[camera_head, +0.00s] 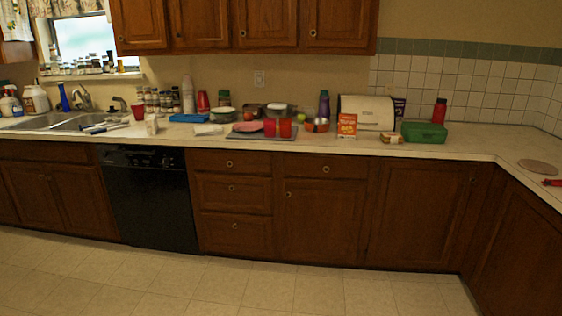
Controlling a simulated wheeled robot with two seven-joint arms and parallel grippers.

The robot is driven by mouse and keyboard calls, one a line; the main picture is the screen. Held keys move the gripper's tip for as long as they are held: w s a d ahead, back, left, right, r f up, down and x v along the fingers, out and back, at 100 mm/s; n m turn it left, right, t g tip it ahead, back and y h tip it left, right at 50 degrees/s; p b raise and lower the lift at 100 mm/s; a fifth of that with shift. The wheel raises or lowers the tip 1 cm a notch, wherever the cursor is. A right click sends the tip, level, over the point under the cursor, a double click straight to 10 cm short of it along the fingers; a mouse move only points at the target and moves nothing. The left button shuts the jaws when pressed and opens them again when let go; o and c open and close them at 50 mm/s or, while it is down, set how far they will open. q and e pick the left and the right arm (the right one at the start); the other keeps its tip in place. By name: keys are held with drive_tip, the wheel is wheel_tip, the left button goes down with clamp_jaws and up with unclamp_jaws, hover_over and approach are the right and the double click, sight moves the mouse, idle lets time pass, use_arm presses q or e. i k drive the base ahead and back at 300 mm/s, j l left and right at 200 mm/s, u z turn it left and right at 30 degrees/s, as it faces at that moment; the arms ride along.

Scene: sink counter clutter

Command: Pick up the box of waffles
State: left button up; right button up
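An upright orange-red box with pale print (347,125) stands near the front of the counter, right of centre, in front of a white bread-box-like container. It looks like the box of waffles, but its print is too small to read. A smaller yellowish-brown box (391,139) lies low on the counter just to its right, and I cannot tell what it holds. Neither of my grippers shows in the head view, so nothing of mine is seen near the boxes.
The white container (367,112) stands behind the boxes. Two red cups (284,127) are to the left on a dark mat. The sink (50,121) is far left. The floor (230,285) is open.

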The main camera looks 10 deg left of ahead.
sight(151, 121)
drive_tip(key=i+l+u, duration=0.15)
drive_tip(key=i, duration=1.25)
drive_tip(key=i+j+u, duration=0.1)
drive_tip(key=i+u, duration=0.2)
drive_tip(key=i, duration=0.45)
drive_tip(key=i+l+u, duration=0.1)
drive_tip(key=i+u, duration=0.2)
drive_tip(key=i, duration=0.9)
